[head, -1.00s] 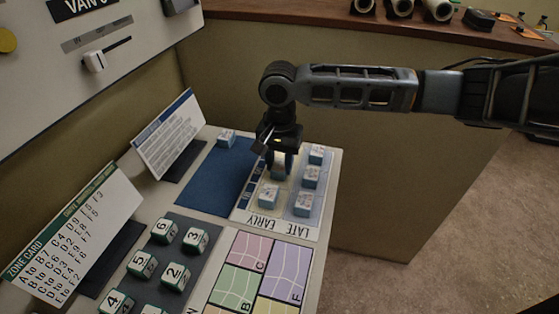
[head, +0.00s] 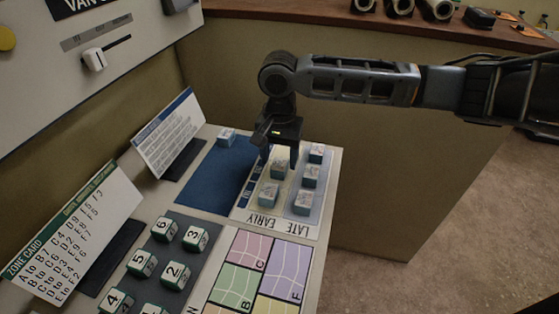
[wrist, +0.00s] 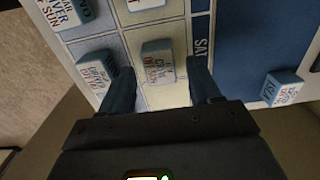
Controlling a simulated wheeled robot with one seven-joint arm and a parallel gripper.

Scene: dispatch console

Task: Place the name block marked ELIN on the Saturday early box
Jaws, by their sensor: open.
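My gripper (head: 280,156) is open above the early column of the rota board (head: 244,213). Below and between its fingers a pale-topped blue name block (head: 281,168) rests on the board. In the wrist view this block (wrist: 157,62) lies beside the SAT label (wrist: 201,45), with the fingers apart on either side of it. Its small print is too blurred to read the name surely. Another name block (head: 268,195) sits nearer the EARLY heading. No block can be surely read as ELIN.
The late column holds three blocks, including one in its middle (head: 311,177). A lone block (head: 227,136) sits at the far end of the blue mat (head: 212,178), which is otherwise clear. A tilted card (head: 168,132) stands left of the mat. Numbered blocks (head: 174,275) lie nearer.

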